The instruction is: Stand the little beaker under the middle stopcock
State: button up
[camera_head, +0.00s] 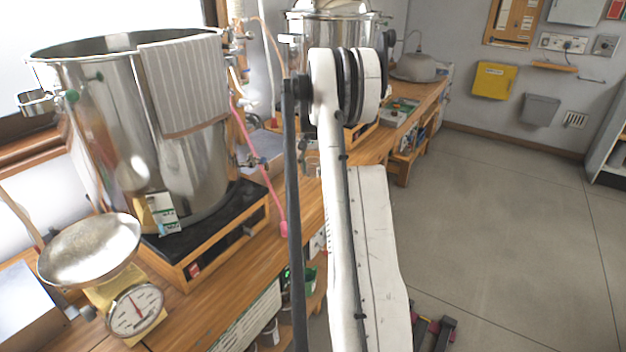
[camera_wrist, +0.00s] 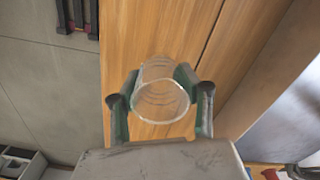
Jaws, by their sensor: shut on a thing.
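My gripper (camera_wrist: 160,98) is shut on the little beaker (camera_wrist: 160,103), a clear glass cup held between its two green-padded fingers. The beaker's round rim faces the wrist camera, over the wooden bench. In the head view my arm hides most of the gripper; a small clear glass shape (camera_head: 311,164) shows beside the arm, and I cannot tell if it is the beaker. I cannot tell which is the middle one.
The big steel pot (camera_head: 185,150) with a striped cloth stands on a black-topped wooden base. A scale (camera_head: 135,308) stands at the front left. A second steel vessel (camera_head: 335,28) stands farther back. The wooden bench (camera_head: 250,245) has a bare strip along its front edge.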

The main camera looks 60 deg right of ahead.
aim_at(313, 185)
jog(key=shift+d+f, duration=0.1)
jog(key=shift+f, duration=2)
jog(key=shift+f+b, duration=0.2)
jog(key=shift+b, duration=0.25)
jog(key=o, duration=1.1)
jog(key=shift+o, duration=0.2)
jog(key=shift+r, duration=0.1)
jog(key=shift+o, duration=0.5)
notch_tip(313, 185, up, 12)
jog(key=p, duration=0.1)
jog(key=shift+r+p, duration=0.15)
jog(key=shift+p, duration=0.2)
